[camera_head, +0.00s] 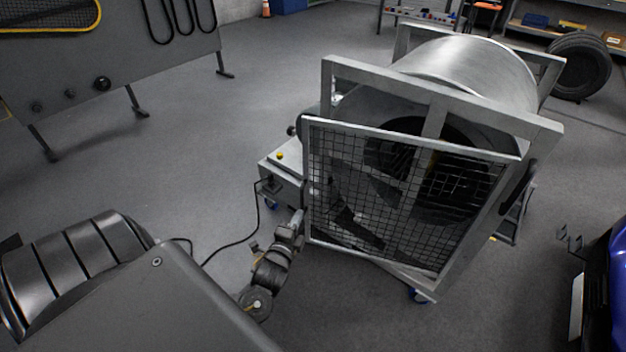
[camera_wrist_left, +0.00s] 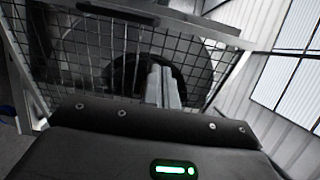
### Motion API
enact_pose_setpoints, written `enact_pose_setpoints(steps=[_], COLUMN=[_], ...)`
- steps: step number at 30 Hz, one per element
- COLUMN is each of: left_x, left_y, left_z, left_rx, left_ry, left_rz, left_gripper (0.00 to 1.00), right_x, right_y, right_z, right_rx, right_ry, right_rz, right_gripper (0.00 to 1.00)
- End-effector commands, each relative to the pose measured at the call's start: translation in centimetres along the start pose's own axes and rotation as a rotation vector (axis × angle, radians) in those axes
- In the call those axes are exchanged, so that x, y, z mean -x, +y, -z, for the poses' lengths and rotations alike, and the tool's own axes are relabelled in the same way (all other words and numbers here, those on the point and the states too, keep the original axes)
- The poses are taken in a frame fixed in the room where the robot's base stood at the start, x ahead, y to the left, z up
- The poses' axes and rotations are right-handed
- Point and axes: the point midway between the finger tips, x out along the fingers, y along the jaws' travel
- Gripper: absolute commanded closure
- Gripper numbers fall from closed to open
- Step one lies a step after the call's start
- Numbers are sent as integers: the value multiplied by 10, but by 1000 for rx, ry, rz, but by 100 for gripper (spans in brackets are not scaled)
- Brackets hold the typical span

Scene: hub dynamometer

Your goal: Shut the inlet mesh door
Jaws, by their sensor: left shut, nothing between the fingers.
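The inlet mesh door (camera_head: 345,178), a pale metal frame with dark wire mesh, is on the front of the big fan housing (camera_head: 470,70). Its left edge appears to stand out from the housing frame (camera_head: 400,86), while its right edge lies close to the right post, so it looks ajar. My left gripper (camera_head: 298,218) is shut and empty beside the door's lower left edge; I cannot tell whether it touches. In the left wrist view the closed fingers (camera_wrist_left: 164,84) point toward the mesh (camera_wrist_left: 90,55). My right gripper is not in view.
A white control box (camera_head: 283,168) with a yellow button stands left of the fan, its black cable on the floor. A grey panel stand (camera_head: 110,60) is at upper left, a blue car (camera_head: 608,290) at right, and a tyre (camera_head: 580,65) behind. Floor between stand and fan is clear.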

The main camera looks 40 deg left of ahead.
Motion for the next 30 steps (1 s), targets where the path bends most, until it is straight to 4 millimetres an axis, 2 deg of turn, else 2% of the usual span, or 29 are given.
enact_pose_setpoints(steps=[5,8,21,24,30], left_x=[-9,-23,-110,-124,-138], left_y=[0,0,-1,-1,0], left_z=[1,1,2,2,2], left_rx=[2,1,3,5,5], left_ry=[2,3,2,2,3], left_rz=[3,5,4,4,2], left_gripper=[100,100,100,100,100], right_x=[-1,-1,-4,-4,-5], right_y=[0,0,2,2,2], right_z=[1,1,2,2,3], right_rx=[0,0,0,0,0], right_ry=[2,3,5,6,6], right_rz=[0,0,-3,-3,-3], right_gripper=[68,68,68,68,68])
